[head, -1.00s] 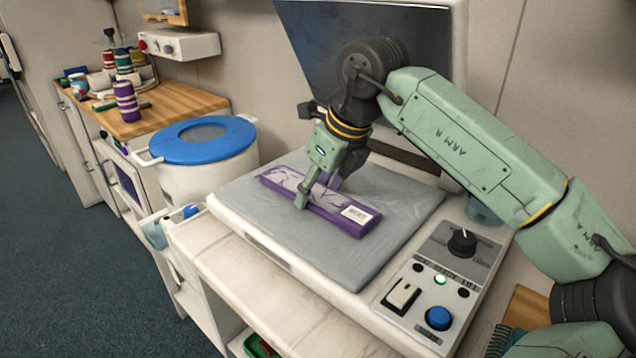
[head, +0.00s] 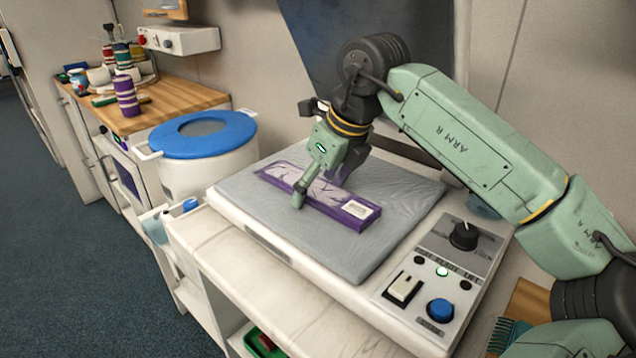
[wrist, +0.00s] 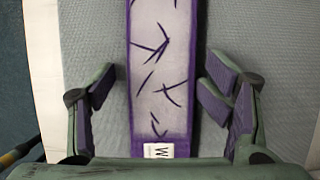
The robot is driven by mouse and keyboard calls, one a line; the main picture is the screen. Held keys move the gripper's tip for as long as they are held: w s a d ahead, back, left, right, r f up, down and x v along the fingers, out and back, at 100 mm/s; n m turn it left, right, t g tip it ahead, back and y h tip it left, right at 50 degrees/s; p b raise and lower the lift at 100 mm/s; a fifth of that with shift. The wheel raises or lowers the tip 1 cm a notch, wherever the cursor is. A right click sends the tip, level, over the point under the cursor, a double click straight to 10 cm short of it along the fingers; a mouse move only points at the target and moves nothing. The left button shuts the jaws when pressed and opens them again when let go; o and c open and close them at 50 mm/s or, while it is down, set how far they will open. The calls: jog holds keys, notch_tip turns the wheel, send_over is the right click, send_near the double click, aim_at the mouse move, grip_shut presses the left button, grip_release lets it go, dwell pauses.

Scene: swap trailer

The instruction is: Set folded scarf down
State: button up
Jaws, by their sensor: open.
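The folded scarf (head: 340,205) is a long flat purple bundle with a pale, dark-streaked top and a white label near its right end. It lies flat on the grey padded plate (head: 262,213) of the press. My gripper (head: 318,188) is over the scarf's middle, with its fingers low beside it. In the wrist view the scarf (wrist: 161,75) runs between the two spread fingers of my gripper (wrist: 162,88). A gap shows on each side, so the fingers do not touch it there. The far finger is partly hidden in the head view.
The press's dark raised lid (head: 375,60) stands behind my arm. A control panel (head: 436,272) with a knob, switch and blue button is at the front right. A white pot with a blue lid (head: 203,136) stands left. Bare grey plate surrounds the scarf.

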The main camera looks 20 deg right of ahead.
jog(key=shift+r, duration=0.1)
jog(key=shift+r+p, duration=0.25)
jog(key=shift+p, duration=0.1)
jog(key=b+v, duration=0.1)
jog(key=v, duration=1.1)
jog(key=shift+r, duration=0.15)
